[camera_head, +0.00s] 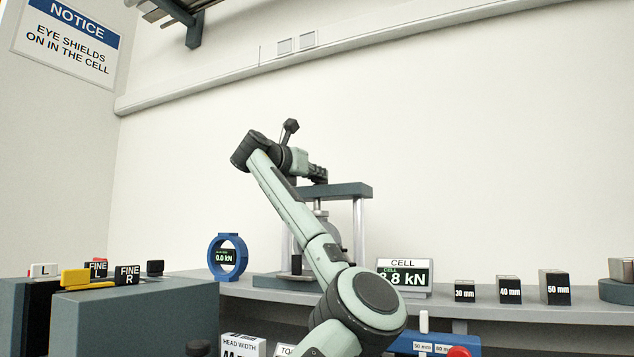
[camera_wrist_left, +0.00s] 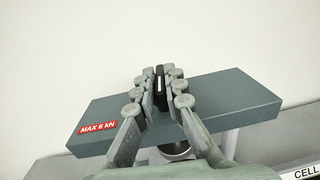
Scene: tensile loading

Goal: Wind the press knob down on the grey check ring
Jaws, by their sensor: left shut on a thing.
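The press stands on the shelf, with a dark grey-blue crossbeam (camera_head: 345,190) on pale columns. The beam also shows in the wrist view (camera_wrist_left: 225,100) with a red "MAX 6 kN" label. My left gripper (camera_head: 318,174) is above the beam. In the wrist view its fingers (camera_wrist_left: 160,76) are shut on the dark press knob (camera_wrist_left: 159,84), which has a pale stripe. A grey ram (camera_head: 321,212) shows under the beam. A dark grey curved part, possibly the grey check ring (camera_head: 331,231), sits below it, mostly hidden by my arm. My right gripper is out of view.
A blue ring (camera_head: 212,257) reading 0.0 kN stands left of the press. The CELL display (camera_head: 404,277) is to the right, its first digit unclear. Black 30, 40 and 50 mm blocks (camera_head: 510,290) stand further right. Grey boxes (camera_head: 140,320) fill the lower left.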

